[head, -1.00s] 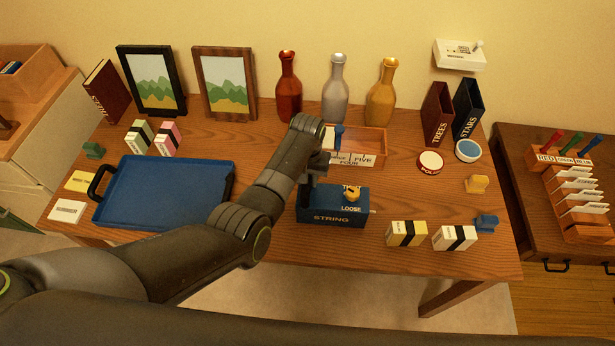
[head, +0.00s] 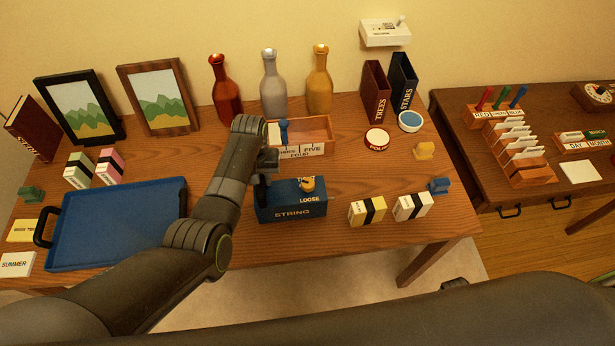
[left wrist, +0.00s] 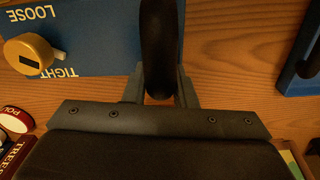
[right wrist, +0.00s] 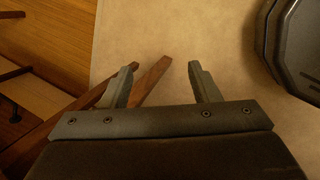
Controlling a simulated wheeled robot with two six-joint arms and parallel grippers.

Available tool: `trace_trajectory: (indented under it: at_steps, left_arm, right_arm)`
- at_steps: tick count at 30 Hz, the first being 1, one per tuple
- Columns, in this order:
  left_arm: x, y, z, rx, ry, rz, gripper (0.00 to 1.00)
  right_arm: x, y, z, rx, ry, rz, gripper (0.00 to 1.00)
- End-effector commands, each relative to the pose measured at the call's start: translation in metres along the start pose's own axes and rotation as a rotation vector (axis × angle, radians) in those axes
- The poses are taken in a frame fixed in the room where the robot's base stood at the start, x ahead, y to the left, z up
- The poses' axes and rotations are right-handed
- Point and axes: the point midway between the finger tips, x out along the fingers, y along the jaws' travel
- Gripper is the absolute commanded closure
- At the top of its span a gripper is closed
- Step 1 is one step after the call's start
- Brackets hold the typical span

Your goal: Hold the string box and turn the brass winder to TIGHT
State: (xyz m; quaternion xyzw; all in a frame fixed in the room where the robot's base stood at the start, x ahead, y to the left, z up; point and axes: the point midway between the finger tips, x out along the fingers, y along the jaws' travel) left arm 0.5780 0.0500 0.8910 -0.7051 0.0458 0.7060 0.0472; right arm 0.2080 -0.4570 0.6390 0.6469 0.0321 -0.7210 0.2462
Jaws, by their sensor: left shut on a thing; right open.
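The string box (head: 293,212) is a dark blue block marked STRING and LOOSE, near the desk's front edge. The brass winder (head: 307,184) sits on its top. The left wrist view shows the winder (left wrist: 28,53) between the words LOOSE and TIGHT; where it points is unclear. My left gripper (head: 264,180) is at the box's left end. In the left wrist view its fingers are shut on a black rounded grip (left wrist: 160,45) at that end. My right gripper (right wrist: 162,66) is open and empty above the pale rug, apart from the box.
A blue tray (head: 120,222) lies left of the box. A wooden card box (head: 318,130) stands behind it. Yellow and white packs (head: 367,211) (head: 412,206) stand to its right. Bottles and frames line the back. A second desk (head: 455,125) stands at the right.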

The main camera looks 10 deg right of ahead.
Motion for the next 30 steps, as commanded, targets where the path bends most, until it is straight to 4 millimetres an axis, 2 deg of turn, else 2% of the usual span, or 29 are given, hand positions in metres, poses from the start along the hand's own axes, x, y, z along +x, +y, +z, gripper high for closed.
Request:
trace_trajectory:
  at_steps: [1,3,5,9,12,14,16,17,18,20,21,24,27,30]
  left_arm:
    - [0.000,0.001,0.000,0.000,0.001,0.002,0.96]
    - [0.000,0.001,0.000,0.000,0.001,0.003,0.96]
    - [0.000,0.001,0.000,0.000,0.001,0.003,0.96]
    - [0.000,0.001,0.000,0.001,0.002,0.003,0.96]
    - [0.000,0.001,0.000,0.001,0.002,0.003,0.96]
    - [0.000,0.001,0.000,0.001,0.002,0.003,0.96]
    - [0.000,0.001,0.000,0.001,0.002,0.003,0.96]
    - [0.000,0.001,0.000,0.001,0.002,0.003,0.96]
    - [0.000,0.001,0.000,0.001,0.002,0.003,0.96]
    - [0.000,0.001,0.000,0.001,0.002,0.003,0.96]
    - [0.000,0.001,0.000,0.000,0.002,0.003,0.96]
    - [0.000,0.001,-0.001,0.000,0.002,0.002,0.96]
    - [0.000,0.001,-0.001,0.000,0.002,0.002,0.96]
    - [0.000,0.000,0.000,0.000,0.002,0.001,0.96]
  right_arm:
    - [-0.010,0.030,-0.008,-0.050,-0.024,0.032,0.44]
    - [-0.026,0.066,-0.015,-0.120,-0.071,0.064,0.44]
    - [-0.042,0.096,-0.020,-0.176,-0.112,0.088,0.44]
    - [-0.085,0.156,-0.034,-0.294,-0.208,0.130,0.44]
    - [-0.121,0.189,-0.050,-0.370,-0.262,0.135,0.44]
    - [-0.144,0.203,-0.062,-0.415,-0.283,0.125,0.44]
    - [-0.171,0.209,-0.083,-0.472,-0.285,0.094,0.44]
    - [-0.184,0.208,-0.096,-0.502,-0.275,0.073,0.44]
    - [-0.201,0.202,-0.118,-0.549,-0.246,0.036,0.44]
    - [-0.227,0.182,-0.157,-0.633,-0.171,-0.034,0.44]
    - [-0.244,0.164,-0.183,-0.693,-0.111,-0.082,0.44]
    - [-0.287,0.115,-0.246,-0.847,0.059,-0.187,0.44]
    - [-0.336,0.066,-0.299,-1.001,0.233,-0.267,0.44]
    - [-0.385,0.023,-0.337,-1.145,0.387,-0.323,0.44]
